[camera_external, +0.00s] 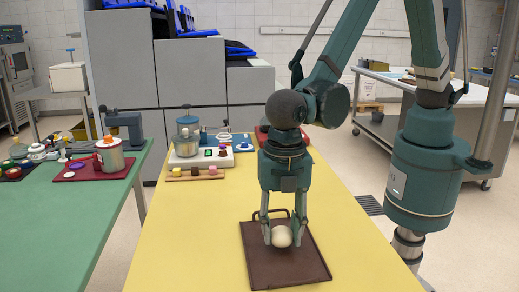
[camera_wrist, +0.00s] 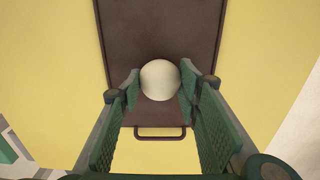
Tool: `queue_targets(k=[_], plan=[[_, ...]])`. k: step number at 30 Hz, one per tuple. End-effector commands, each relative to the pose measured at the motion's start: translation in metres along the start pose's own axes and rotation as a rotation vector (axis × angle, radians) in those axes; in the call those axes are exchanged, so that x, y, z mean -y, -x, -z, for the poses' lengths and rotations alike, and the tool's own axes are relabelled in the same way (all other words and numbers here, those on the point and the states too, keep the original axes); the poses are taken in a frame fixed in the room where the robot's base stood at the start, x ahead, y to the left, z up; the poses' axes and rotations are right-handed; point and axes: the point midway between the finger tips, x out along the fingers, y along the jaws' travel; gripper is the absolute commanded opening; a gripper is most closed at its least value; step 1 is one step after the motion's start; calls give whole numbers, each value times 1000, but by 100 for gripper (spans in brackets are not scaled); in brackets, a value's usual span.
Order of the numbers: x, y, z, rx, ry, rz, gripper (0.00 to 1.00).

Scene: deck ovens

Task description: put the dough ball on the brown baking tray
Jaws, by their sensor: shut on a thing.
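The dough ball (camera_external: 281,237) is round and cream white. My gripper (camera_external: 283,240) is shut on it, with one finger on each side. In the wrist view the ball (camera_wrist: 160,80) sits between the two fingertips (camera_wrist: 160,84). The brown baking tray (camera_external: 307,271) is flat and dark with a loop handle, and lies on the yellow table. The ball is over the tray in both views; the tray (camera_wrist: 122,30) spreads behind it in the wrist view. I cannot tell whether the ball touches the tray.
The yellow table (camera_external: 190,235) is clear around the tray. At its far end stand a scale-like device with a jar (camera_external: 187,140) and a board with small coloured pieces (camera_external: 195,173).

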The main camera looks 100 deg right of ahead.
Motion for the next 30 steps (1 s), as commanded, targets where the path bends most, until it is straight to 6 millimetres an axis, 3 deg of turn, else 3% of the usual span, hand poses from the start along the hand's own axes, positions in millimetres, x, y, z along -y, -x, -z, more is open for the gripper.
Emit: queue_targets(k=[5, 20, 21, 24, 30], plan=[[0, -14, 0, 0, 0, 0, 21], [0, -19, 0, 0, 0, 0, 21], [0, -19, 0, 0, 0, 0, 38], [0, -18, 0, 0, 0, 0, 48], [0, -18, 0, 0, 0, 0, 48]])
